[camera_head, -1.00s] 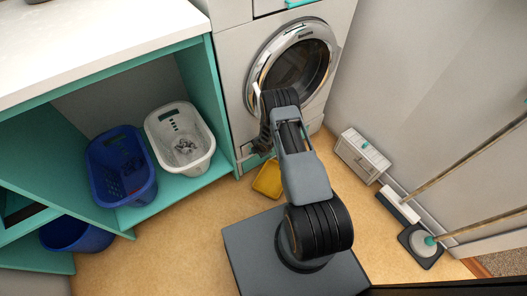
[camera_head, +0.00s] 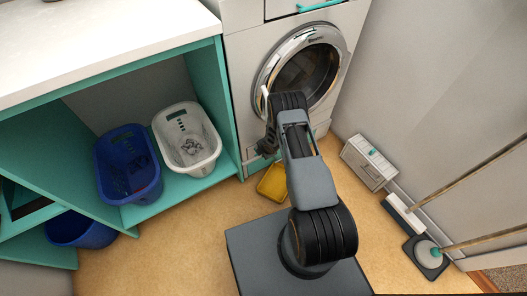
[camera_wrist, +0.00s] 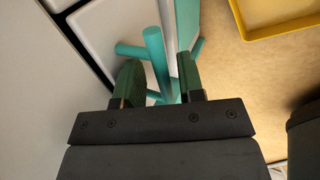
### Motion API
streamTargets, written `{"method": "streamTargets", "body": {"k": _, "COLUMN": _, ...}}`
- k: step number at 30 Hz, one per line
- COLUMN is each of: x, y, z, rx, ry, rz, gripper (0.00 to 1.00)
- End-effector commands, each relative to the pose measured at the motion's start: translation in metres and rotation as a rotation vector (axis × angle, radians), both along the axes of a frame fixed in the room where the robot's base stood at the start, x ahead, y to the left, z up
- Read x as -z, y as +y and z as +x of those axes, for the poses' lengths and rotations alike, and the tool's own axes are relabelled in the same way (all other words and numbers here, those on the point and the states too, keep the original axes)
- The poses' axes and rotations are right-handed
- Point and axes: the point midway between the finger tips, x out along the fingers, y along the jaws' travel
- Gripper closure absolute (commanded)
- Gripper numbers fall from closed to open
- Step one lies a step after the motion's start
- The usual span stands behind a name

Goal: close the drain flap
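The washing machine (camera_head: 245,60) stands at the back, with its round door above my arm. The drain flap is low on its front, mostly hidden by my gripper in the head view. In the wrist view, a white panel (camera_wrist: 105,28) with a dark gap along its left edge appears to be the flap; how far it stands open is unclear. A teal bar handle (camera_wrist: 154,48) is in front of it. My gripper (camera_wrist: 160,72) is open, its two dark green fingers on either side of the handle, with visible gaps. It also shows in the head view (camera_head: 264,147).
A yellow tray (camera_head: 273,183) lies on the floor below the machine, close to my arm. A teal shelf at left holds a blue basket (camera_head: 128,165) and a white basket (camera_head: 187,138). A white box (camera_head: 369,162) and long-handled cleaning tools stand along the right wall.

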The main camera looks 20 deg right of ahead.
Motion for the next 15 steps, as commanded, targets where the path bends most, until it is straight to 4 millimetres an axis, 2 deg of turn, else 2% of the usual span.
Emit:
{"method": "streamTargets", "body": {"k": 8, "x": -0.002, "y": -0.001, "z": -0.002, "rx": 0.001, "ry": 0.002, "rz": -0.001, "gripper": 0.64}}
{"method": "streamTargets", "body": {"k": 11, "x": -0.011, "y": -0.002, "z": -0.005, "rx": 0.003, "ry": 0.002, "rz": 0.000, "gripper": 0.64}}
{"method": "streamTargets", "body": {"k": 15, "x": -0.035, "y": -0.004, "z": -0.015, "rx": 0.002, "ry": 0.002, "rz": 0.000, "gripper": 0.64}}
